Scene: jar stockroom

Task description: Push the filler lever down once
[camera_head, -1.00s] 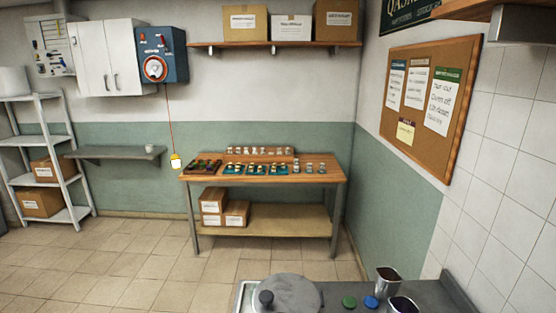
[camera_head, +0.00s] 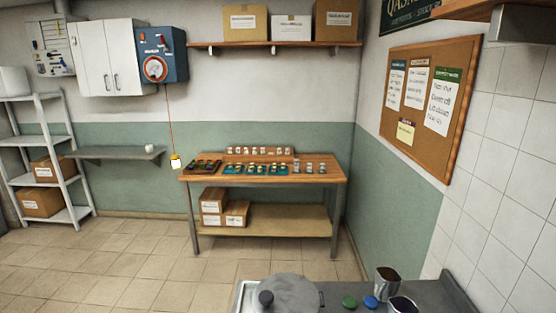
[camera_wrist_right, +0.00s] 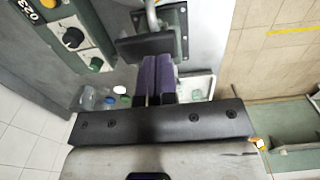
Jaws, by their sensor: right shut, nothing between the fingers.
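In the right wrist view, my right gripper (camera_wrist_right: 156,97) is shut, its dark purple fingers together with nothing seen between them. Just beyond the fingertips is a dark flat block (camera_wrist_right: 146,46) with a bent metal bar (camera_wrist_right: 152,20) above it, which looks like the filler lever. I cannot tell whether the fingers touch it. The head view shows neither gripper and no clear lever. My left gripper is in no view.
In the head view, a metal counter (camera_head: 335,289) at the front holds a green cap (camera_head: 349,302), a blue cap (camera_head: 371,302) and metal cups (camera_head: 387,280). Beyond open floor, a wooden table (camera_head: 310,178) carries several small jars. A blue wall box (camera_head: 161,55) hangs at the back left.

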